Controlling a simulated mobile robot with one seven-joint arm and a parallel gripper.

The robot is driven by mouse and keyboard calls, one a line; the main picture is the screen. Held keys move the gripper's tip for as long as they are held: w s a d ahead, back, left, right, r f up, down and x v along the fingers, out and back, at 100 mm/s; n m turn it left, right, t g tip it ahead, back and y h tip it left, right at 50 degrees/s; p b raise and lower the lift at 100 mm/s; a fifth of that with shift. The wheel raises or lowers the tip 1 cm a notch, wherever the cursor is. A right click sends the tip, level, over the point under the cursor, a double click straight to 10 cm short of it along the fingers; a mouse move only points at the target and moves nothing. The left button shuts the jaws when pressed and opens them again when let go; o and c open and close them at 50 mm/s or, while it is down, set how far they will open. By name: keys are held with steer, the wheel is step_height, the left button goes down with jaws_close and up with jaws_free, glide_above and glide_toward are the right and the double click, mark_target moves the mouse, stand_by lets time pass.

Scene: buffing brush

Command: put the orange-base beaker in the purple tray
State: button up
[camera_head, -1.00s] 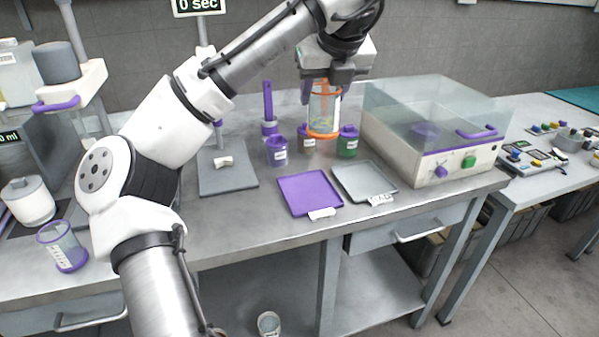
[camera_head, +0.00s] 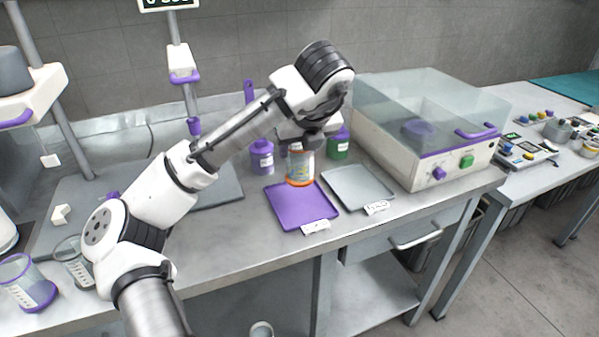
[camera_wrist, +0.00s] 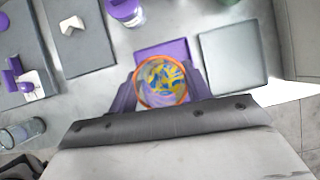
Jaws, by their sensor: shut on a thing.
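The orange-base beaker (camera_head: 299,168) is a clear cup with an orange rim or base and blue and yellow pieces inside. My gripper (camera_head: 297,146) is shut on it from above and holds it upright. In the head view it appears over the back right part of the purple tray (camera_head: 300,208); whether it touches the tray I cannot tell. In the wrist view the beaker (camera_wrist: 162,82) sits between the purple fingers (camera_wrist: 160,92), and it hides part of the purple tray (camera_wrist: 165,50).
A grey tray (camera_head: 358,188) lies right of the purple one, beside a clear-lidded machine (camera_head: 430,135). A purple-lidded jar (camera_head: 262,157) and a green-filled jar (camera_head: 338,146) stand behind. Other beakers (camera_head: 27,284) stand at the left front.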

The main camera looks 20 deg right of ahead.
mark_target(300, 170)
steer(key=shift+f, duration=3.25)
steer(key=shift+f, duration=0.15)
steer(key=o, duration=1.4)
steer(key=shift+r, duration=0.45)
steer(key=v, duration=1.1)
steer(key=shift+s+r, duration=0.2)
